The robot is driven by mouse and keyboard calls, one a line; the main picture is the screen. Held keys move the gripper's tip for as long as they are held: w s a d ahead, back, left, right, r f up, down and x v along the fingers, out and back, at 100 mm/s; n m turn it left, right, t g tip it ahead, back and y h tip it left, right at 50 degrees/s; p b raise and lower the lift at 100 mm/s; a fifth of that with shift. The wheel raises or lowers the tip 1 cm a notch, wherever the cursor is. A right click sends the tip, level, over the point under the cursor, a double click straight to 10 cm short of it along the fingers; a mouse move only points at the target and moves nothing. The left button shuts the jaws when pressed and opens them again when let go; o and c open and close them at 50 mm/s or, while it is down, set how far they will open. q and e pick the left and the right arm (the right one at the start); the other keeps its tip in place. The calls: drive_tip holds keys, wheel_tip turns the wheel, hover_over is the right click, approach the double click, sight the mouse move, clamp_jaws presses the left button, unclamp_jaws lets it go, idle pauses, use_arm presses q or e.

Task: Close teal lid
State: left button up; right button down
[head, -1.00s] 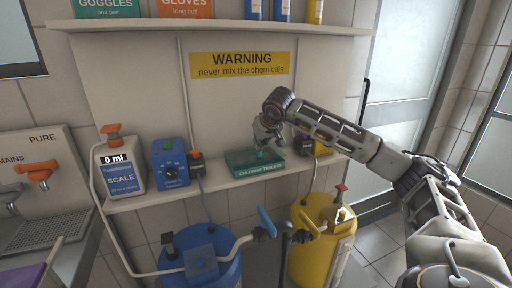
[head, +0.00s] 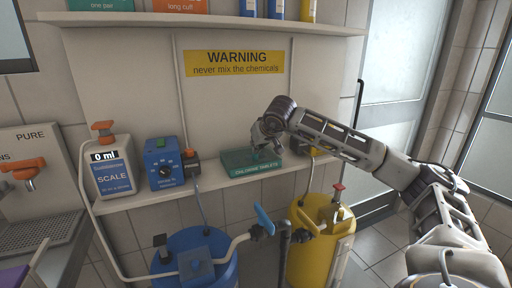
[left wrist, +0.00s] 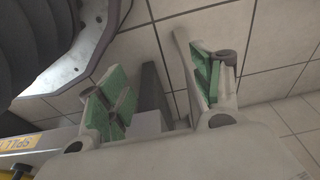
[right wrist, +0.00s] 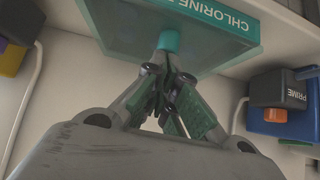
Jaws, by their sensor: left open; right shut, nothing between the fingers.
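The teal box (head: 252,169), labelled chlorine tablets, sits on the shelf. My right gripper (head: 268,148) is over its right part in the head view. In the right wrist view the fingers of this gripper (right wrist: 168,95) are shut and empty. A small teal post or knob (right wrist: 168,41) stands at the box beside the fingertips; whether they touch it is unclear. The box's labelled front (right wrist: 225,22) shows behind it. The arm covers part of the box top, and I cannot tell how far the lid is closed. My left gripper (left wrist: 155,95) is open and empty, away from the box.
A blue dial unit (head: 165,163) and a white scale bottle (head: 112,168) stand left of the box on the shelf (head: 215,181). A yellow and dark item (head: 312,150) is close on the right. Blue (head: 215,245) and yellow (head: 312,250) drums stand below.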

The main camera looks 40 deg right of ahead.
use_arm(q)
drive_tip(key=shift+w+d+r, duration=0.1)
drive_tip(key=shift+d+r, duration=0.1)
drive_tip(key=shift+r, duration=0.3)
use_arm(e)
drive_tip(key=shift+f, duration=0.1)
drive_tip(key=shift+s, duration=0.1)
idle(0.3)
drive_tip(key=shift+r, duration=0.3)
drive_tip(key=shift+r+p, duration=0.6)
drive_tip(key=shift+r, duration=0.05)
drive_tip(key=shift+r+p, duration=0.9)
drive_tip(key=shift+r, duration=0.2)
use_arm(q)
drive_tip(key=s+a+f, duration=0.4)
drive_tip(key=f, duration=0.5)
drive_tip(key=shift+p, duration=0.3)
use_arm(e)
drive_tip(key=v, duration=1)
